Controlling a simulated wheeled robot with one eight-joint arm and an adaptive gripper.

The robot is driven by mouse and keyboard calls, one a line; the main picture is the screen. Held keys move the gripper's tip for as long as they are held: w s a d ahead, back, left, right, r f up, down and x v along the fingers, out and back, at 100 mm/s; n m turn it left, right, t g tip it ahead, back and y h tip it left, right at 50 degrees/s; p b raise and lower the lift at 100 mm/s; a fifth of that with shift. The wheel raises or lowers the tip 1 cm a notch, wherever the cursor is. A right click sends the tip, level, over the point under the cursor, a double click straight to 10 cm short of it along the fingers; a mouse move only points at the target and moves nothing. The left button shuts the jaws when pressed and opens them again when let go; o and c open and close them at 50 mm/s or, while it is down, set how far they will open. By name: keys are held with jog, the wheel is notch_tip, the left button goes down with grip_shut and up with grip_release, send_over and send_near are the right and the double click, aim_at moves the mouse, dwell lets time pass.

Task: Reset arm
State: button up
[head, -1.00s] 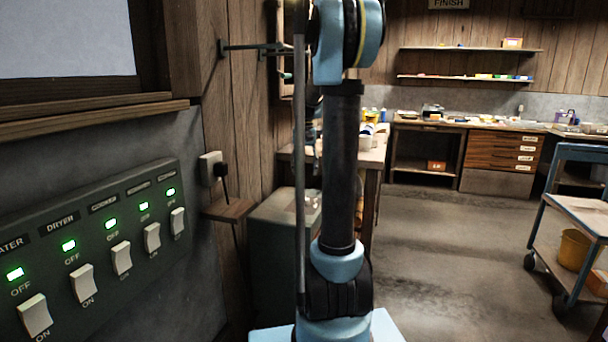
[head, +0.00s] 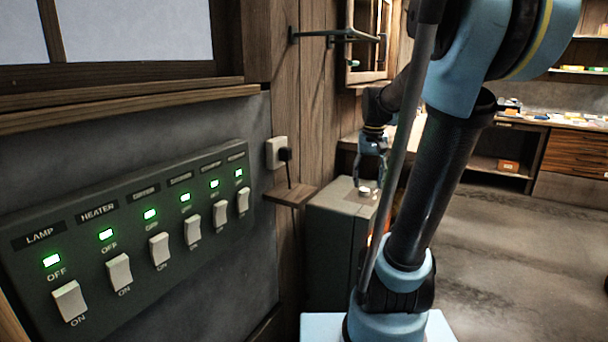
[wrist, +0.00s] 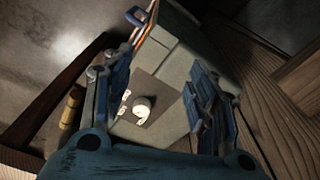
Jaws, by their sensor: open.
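My gripper (head: 369,168) hangs in the head view beyond my blue and black arm, pointing down above a grey-green cabinet (head: 332,243). In the wrist view, the blue fingers of my gripper (wrist: 162,82) are spread apart, with nothing held between them. The cabinet's light top (wrist: 167,68) lies beyond the fingers. A small white round item (wrist: 142,107) shows on a dark patch there. I cannot tell what it is. My arm leans to the right in the head view and covers part of the room behind it.
A switch panel (head: 130,225) with several white switches and green lights is on the left wall. A small wooden shelf (head: 290,195) and a wall bracket (head: 340,36) stick out near the cabinet. Open floor (head: 490,265) lies to the right.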

jog(key=s+a+f+n, duration=0.1)
jog(key=s+f, duration=0.6)
jog(key=s, duration=0.2)
jog(key=s+a+f+t, duration=0.1)
jog(key=s+f, duration=0.5)
jog(key=s, duration=0.4)
jog(key=shift+f+n, duration=0.4)
